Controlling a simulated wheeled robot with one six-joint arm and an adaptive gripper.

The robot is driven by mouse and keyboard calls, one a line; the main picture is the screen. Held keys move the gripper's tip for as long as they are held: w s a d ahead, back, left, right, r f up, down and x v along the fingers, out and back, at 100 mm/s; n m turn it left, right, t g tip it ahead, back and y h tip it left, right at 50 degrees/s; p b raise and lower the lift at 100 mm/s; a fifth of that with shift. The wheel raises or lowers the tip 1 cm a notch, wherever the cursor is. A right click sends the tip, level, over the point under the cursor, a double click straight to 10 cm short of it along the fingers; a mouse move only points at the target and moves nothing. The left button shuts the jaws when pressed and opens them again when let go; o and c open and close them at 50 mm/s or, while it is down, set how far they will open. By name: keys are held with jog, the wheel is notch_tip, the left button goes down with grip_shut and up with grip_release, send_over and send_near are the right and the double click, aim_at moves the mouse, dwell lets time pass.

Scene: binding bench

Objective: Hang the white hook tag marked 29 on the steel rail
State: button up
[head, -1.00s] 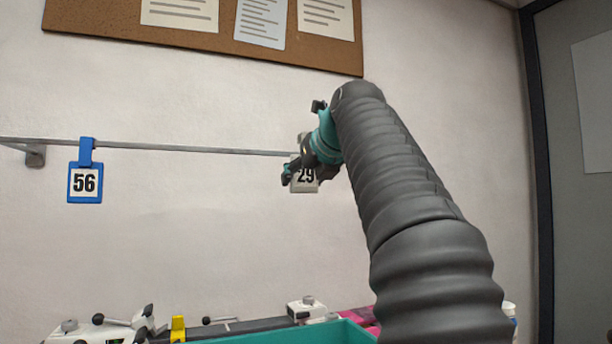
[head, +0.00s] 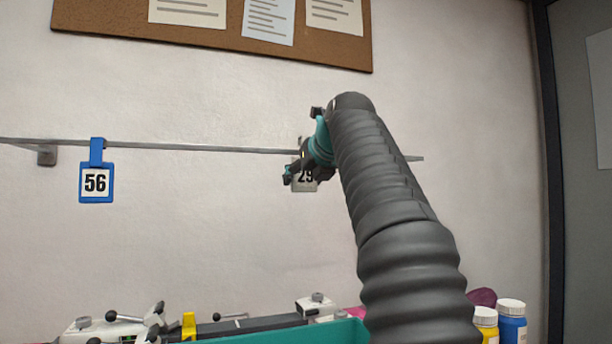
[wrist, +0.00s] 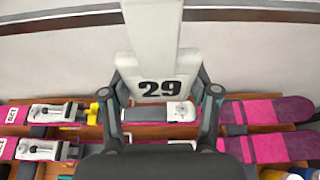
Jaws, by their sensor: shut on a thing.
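The white hook tag marked 29 (wrist: 158,88) is in my gripper (wrist: 166,93), with a finger on each side of its plate. Its broad hook strip (wrist: 152,30) rises across the steel rail in the wrist view. In the head view the tag (head: 300,186) hangs upright just below the line of the steel rail (head: 220,149), partly hidden by my gripper (head: 302,176). Whether the hook is over the rail or only in front of it, I cannot tell. The rail also shows in the wrist view (wrist: 240,15).
A blue tag marked 56 (head: 96,183) hangs at the rail's left. The rail between the tags is free. A cork board (head: 210,42) is above.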

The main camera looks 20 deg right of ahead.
jog(key=shift+w+p, duration=0.4)
jog(key=shift+w, duration=0.95)
jog(key=shift+s+f+b, duration=0.1)
jog(key=shift+f+b, duration=0.6)
jog(key=shift+f, duration=0.15)
jog(key=o, duration=1.2)
jog(key=shift+c, duration=0.2)
jog(key=v, duration=1.2)
